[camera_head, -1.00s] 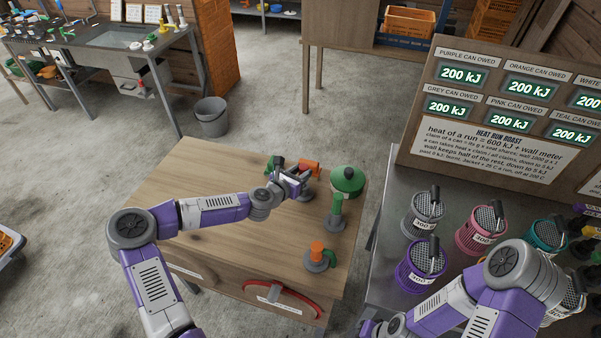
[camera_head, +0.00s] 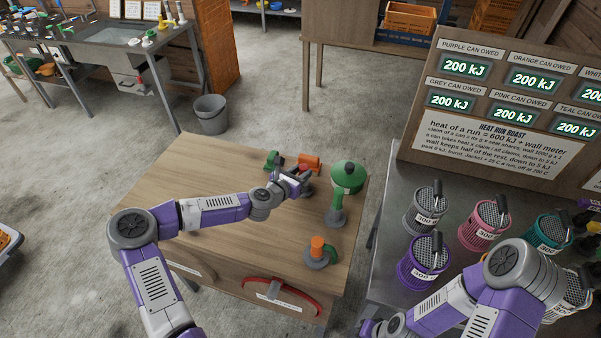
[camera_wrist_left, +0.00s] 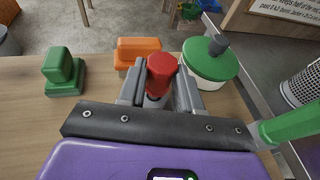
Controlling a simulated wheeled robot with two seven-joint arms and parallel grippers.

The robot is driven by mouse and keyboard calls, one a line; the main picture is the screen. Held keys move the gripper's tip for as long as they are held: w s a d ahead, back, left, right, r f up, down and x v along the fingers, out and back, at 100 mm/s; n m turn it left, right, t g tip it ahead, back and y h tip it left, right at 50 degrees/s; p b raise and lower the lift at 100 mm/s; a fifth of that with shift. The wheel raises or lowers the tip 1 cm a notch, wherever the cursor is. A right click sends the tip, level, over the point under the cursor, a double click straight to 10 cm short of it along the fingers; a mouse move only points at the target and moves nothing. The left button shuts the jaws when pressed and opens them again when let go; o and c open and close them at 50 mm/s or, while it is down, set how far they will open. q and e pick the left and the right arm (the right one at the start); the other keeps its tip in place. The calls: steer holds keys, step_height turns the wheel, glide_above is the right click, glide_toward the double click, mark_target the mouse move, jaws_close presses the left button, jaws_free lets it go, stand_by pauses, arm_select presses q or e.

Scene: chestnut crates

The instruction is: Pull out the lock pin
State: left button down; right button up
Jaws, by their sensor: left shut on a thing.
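A red knob (camera_wrist_left: 161,72), which looks like the lock pin's head, stands between the fingers of my left gripper in the left wrist view. My left gripper (camera_head: 299,177) is shut on it over the far part of the wooden bench (camera_head: 190,180). The lower part of the pin is hidden by the fingers, so I cannot tell whether it sits in a hole. My right arm (camera_head: 470,295) is at the lower right; its gripper is not visible.
A green block (camera_head: 272,160), an orange block (camera_head: 309,161) and a green-lidded pot (camera_head: 348,178) are close around the gripper. A green upright handle (camera_head: 337,208) and an orange-topped knob (camera_head: 317,246) stand nearer. The left of the bench is clear.

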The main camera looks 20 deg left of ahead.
arm_select(q)
steer(key=shift+f+b, duration=0.9)
steer(key=shift+f, duration=0.2)
steer(key=c, duration=0.7)
jaws_free()
steer(key=p+v, duration=0.1)
steer(key=v, duration=0.6)
steer(key=shift+s+a+r, duration=0.1)
steer(key=shift+s+r, duration=0.1)
steer(key=shift+s, duration=0.05)
steer(key=shift+p, duration=0.3)
